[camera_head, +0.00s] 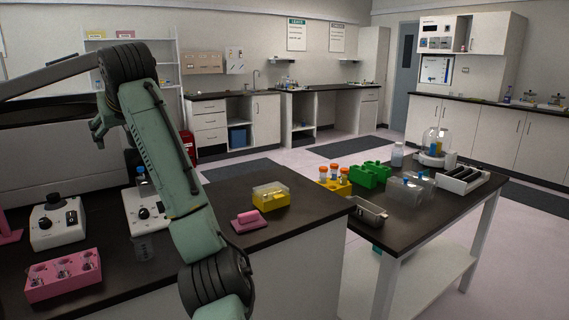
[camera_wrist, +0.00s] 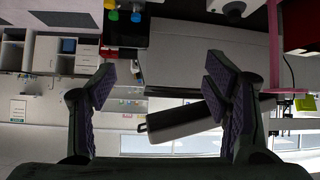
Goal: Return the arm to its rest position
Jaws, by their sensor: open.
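My gripper (camera_wrist: 160,84) is open in the wrist view, with its two purple-padded fingers wide apart and nothing held between them. The wrist view looks upside down, and a dark and white slanted object shows behind the gap, apart from the fingers. In the head view my green-grey arm (camera_head: 165,150) rises from the bottom middle, bends at a dark joint at upper left and reaches left. Part of my gripper shows behind the arm, in the air above the left bench (camera_head: 195,270); its fingers are not clear there.
On the left bench are a pink rack (camera_head: 64,278), two white knobbed devices (camera_head: 57,224) (camera_head: 146,213), a pink block (camera_head: 249,220) and a yellow box (camera_head: 270,197). The right table holds a green rack (camera_head: 371,174), clear containers (camera_head: 405,191) and a glass-domed device (camera_head: 434,146). Floor beyond is open.

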